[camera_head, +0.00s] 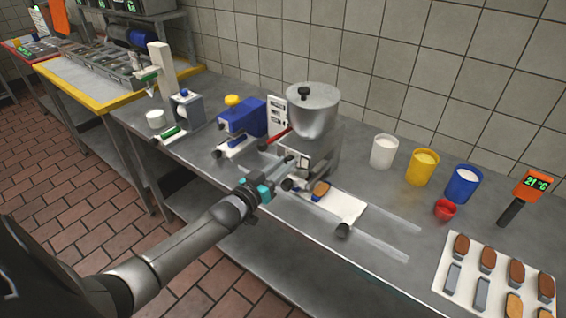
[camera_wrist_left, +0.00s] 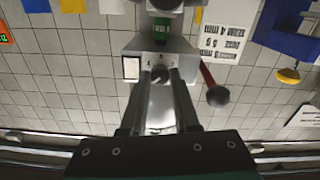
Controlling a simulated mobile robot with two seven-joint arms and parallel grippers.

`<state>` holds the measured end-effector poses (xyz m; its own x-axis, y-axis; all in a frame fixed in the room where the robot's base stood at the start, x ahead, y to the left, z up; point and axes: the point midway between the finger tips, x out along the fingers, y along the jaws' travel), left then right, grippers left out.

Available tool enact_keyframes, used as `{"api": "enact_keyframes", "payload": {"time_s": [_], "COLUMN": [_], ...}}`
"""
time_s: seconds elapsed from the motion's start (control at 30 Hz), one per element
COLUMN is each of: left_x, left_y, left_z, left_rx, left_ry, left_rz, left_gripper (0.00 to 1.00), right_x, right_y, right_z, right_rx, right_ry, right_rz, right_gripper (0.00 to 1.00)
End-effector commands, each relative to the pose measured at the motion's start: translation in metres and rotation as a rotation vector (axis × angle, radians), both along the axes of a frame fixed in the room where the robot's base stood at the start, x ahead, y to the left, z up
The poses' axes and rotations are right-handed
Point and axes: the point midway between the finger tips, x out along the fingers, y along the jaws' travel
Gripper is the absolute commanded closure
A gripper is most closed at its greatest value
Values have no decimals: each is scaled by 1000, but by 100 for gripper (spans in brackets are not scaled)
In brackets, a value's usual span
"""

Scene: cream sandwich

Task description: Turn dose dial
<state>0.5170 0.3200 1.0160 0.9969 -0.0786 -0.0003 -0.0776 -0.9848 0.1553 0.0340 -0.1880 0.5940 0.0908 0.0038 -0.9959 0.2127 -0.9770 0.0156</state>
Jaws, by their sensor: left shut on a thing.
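The dosing machine (camera_head: 318,150) is a grey metal block under a round steel hopper (camera_head: 313,108) with a black lid knob. My left gripper (camera_head: 290,163) reaches its front face from the left. In the left wrist view, the two fingers of my left gripper (camera_wrist_left: 160,76) close around a small round grey dial (camera_wrist_left: 160,71) on the machine's front plate (camera_wrist_left: 146,45). The fingers partly hide the dial, so its setting cannot be read. My right gripper is not in view.
A red lever with a dark knob (camera_wrist_left: 217,96) stands close beside the fingers. A white tray (camera_head: 345,206) with a brown biscuit lies below the machine. A blue machine (camera_head: 241,118) stands left; white, yellow and blue cups (camera_head: 462,185) stand right.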

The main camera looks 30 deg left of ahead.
Motion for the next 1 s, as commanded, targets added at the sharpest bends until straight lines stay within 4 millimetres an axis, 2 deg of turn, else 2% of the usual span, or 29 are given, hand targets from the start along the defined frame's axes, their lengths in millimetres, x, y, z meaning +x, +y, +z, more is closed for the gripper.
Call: {"api": "enact_keyframes", "payload": {"time_s": [0.43,1.0], "left_x": [0,0], "left_y": [0,0], "left_z": [0,0], "left_rx": [421,952], "left_ry": [-33,-75], "left_rz": [1,1], "left_gripper": [100,100], "right_x": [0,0], "right_y": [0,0], "right_z": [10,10], "right_rx": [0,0], "right_ry": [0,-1], "right_rz": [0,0], "right_gripper": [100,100]}}
